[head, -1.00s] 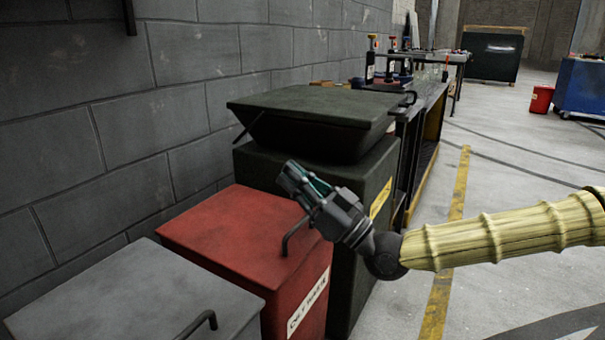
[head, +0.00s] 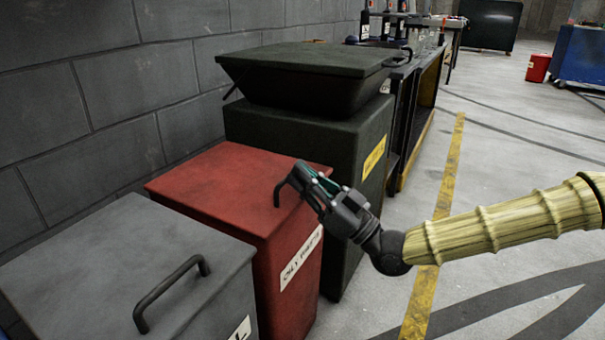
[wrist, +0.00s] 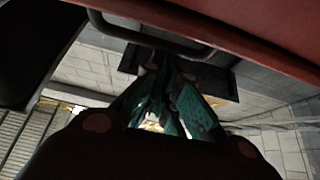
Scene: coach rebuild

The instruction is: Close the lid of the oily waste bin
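The oily waste bin (head: 287,300) is the red box in the middle of the head view, with a white label on its front. Its red lid (head: 225,180) lies flat on the bin with no clear gap visible. A dark bar handle (head: 279,190) stands at the lid's front edge. My gripper (head: 307,176) is at the front right of the lid, beside the handle; touching cannot be told. Its teal-padded fingers look partly apart with nothing between them. In the wrist view, the handle (wrist: 150,38) and red lid edge (wrist: 245,40) cross above the fingertips (wrist: 168,78).
A grey bin (head: 120,260) with a bar handle stands at the near left. A dark green bin (head: 300,140) with a wide top stands behind the red one. A block wall (head: 110,90) runs along the left. A workbench (head: 415,115) stands beyond. Floor to the right is open.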

